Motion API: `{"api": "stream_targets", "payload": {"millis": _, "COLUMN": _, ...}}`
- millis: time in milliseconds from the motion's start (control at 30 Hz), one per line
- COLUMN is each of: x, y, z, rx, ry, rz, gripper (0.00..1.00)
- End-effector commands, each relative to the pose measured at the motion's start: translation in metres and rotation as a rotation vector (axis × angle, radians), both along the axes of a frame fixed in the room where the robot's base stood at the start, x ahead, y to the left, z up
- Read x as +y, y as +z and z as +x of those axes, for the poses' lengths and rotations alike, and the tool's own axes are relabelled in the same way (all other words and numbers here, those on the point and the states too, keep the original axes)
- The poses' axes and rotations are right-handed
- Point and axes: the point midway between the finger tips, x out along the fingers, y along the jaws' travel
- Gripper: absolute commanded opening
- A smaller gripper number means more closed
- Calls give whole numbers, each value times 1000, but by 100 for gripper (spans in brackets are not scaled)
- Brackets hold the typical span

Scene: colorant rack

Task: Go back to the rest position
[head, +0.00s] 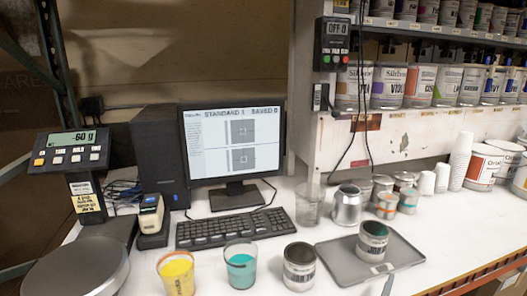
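My gripper cannot be made out in the head view, and no open or shut fingers show. A thin grey piece (388,285) pokes in at the bottom edge, right of centre; I cannot tell what it is. No rest position is marked in the picture.
On the white bench stand a scale (82,270) reading -60 g, a monitor (232,140), a keyboard (235,228), a yellow cup (176,274), a teal cup (240,264) and an open can (299,266). Another can (371,241) stands on a grey tray (400,252). Paint cans fill the rack (410,112) behind.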

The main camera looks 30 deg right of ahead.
Motion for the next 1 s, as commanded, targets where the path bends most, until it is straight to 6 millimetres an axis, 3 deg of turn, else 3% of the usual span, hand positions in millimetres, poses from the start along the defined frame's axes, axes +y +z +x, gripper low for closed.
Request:
{"api": "stream_targets", "payload": {"millis": 367, "x": 48, "y": -39, "z": 1, "rx": -184, "ry": 154, "rz": 223, "gripper": 99}}
{"api": "stream_targets", "payload": {"millis": 567, "x": 95, "y": -67, "z": -5, "rx": -358, "ry": 263, "rz": 460, "gripper": 99}}
{"api": "stream_targets", "payload": {"millis": 667, "x": 127, "y": -82, "z": -14, "rx": -471, "ry": 316, "rz": 634, "gripper": 99}}
{"api": "stream_targets", "payload": {"millis": 800, "x": 188, "y": -99, "z": -39, "rx": -687, "ry": 366, "rz": 998, "gripper": 99}}
{"api": "stream_targets", "payload": {"millis": 1000, "x": 265, "y": -92, "z": -91, "rx": -1023, "ry": 283, "rz": 1603, "gripper": 99}}
